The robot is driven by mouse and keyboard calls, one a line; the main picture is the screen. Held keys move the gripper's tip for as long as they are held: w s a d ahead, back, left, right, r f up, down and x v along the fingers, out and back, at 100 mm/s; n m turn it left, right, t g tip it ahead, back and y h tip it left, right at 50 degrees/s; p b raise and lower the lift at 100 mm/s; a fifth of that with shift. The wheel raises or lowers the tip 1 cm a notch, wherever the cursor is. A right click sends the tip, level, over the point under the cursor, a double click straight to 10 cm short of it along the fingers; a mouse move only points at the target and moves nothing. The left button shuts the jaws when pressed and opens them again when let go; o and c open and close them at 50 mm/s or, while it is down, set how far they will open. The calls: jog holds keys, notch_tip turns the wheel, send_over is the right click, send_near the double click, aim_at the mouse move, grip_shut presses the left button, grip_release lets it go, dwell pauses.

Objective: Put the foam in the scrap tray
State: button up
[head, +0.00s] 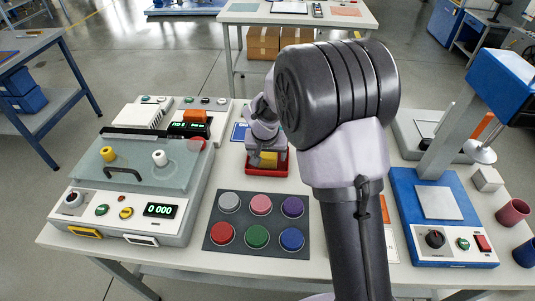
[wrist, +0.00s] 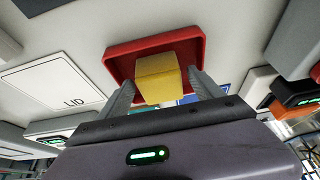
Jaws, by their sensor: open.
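A yellow block, which looks like the foam (wrist: 160,80), shows between my fingertips in the wrist view. It also shows in the head view (head: 268,159). It lies within the outline of the red tray (wrist: 118,58), which looks like the scrap tray and stands in the middle of the table in the head view (head: 270,174). My gripper (wrist: 163,88) is open, with one finger on each side of the block. I cannot tell whether the fingers touch it. In the head view my arm hides part of the tray.
A dark mat with several coloured discs (head: 258,250) lies in front of the tray. A machine with a clear cover (head: 140,165) stands left, a blue test stand (head: 440,235) right. A white panel marked LID (wrist: 55,85) shows in the wrist view.

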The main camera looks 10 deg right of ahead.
jog(key=s+d+p+v, duration=0.1)
jog(key=s+p+v, duration=0.1)
jog(key=v, duration=0.8)
jog(key=s+d+f+p+v, duration=0.1)
jog(key=p+v, duration=0.1)
jog(key=v, duration=0.9)
jog(key=s+a+r+y, duration=0.1)
jog(key=s+r, duration=0.1)
jog(key=s, duration=0.8)
jog(key=s+a+r+t+y, duration=0.1)
jog(key=s+a+r+y, duration=0.1)
jog(key=s, duration=0.9)
jog(key=shift+s+r+m, duration=0.35)
jog(key=shift+r+m, duration=0.05)
jog(key=shift+r, duration=0.3)
